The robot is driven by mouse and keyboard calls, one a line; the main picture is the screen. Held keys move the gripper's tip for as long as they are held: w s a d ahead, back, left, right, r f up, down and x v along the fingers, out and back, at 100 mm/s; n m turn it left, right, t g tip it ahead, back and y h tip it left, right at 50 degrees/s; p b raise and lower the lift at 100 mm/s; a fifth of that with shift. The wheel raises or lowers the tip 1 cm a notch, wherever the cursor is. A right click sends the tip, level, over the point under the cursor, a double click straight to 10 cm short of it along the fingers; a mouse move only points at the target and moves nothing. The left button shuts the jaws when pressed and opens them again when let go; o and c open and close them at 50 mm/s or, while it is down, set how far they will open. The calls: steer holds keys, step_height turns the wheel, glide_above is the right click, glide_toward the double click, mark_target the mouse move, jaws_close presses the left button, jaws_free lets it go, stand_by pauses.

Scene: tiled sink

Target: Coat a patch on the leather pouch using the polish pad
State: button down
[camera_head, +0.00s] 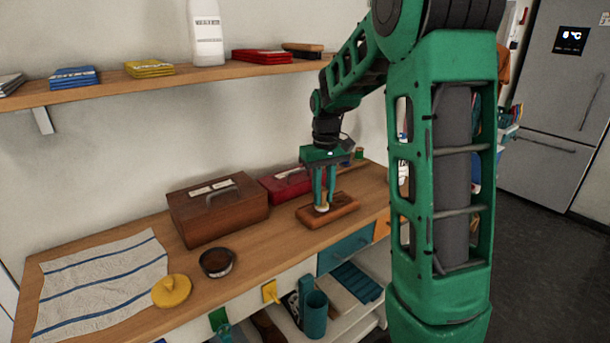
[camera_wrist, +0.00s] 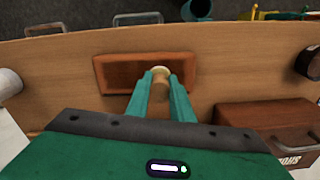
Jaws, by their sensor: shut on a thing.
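The leather pouch (camera_head: 343,205) is a flat, reddish-brown rectangle lying on the wooden counter. It shows in the wrist view (camera_wrist: 115,73) with a darker brown face. My gripper (camera_head: 323,201) points down over the pouch, its two green fingers shut on the polish pad (camera_head: 321,209). The pad has a pale round end and a wood-coloured grip, seen between the fingers in the wrist view (camera_wrist: 160,88). The pad is at the pouch's middle, on or just above its surface; I cannot tell if they touch. The fingers and pad hide part of the pouch.
A brown box (camera_head: 215,210) and a red box (camera_head: 285,185) stand at the wall. An open dark tin (camera_head: 217,263), a yellow round lid (camera_head: 171,291) and a striped cloth (camera_head: 100,280) lie to the left. A shelf (camera_head: 180,78) runs above. Counter around the pouch's front is clear.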

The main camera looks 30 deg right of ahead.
steer(key=shift+s+a, duration=0.2)
steer(key=shift+a, duration=2.15)
steer(key=shift+a+r, duration=0.1)
steer(key=shift+r, duration=0.1)
step_height(320, 180, up, 8)
steer(key=shift+f, duration=0.2)
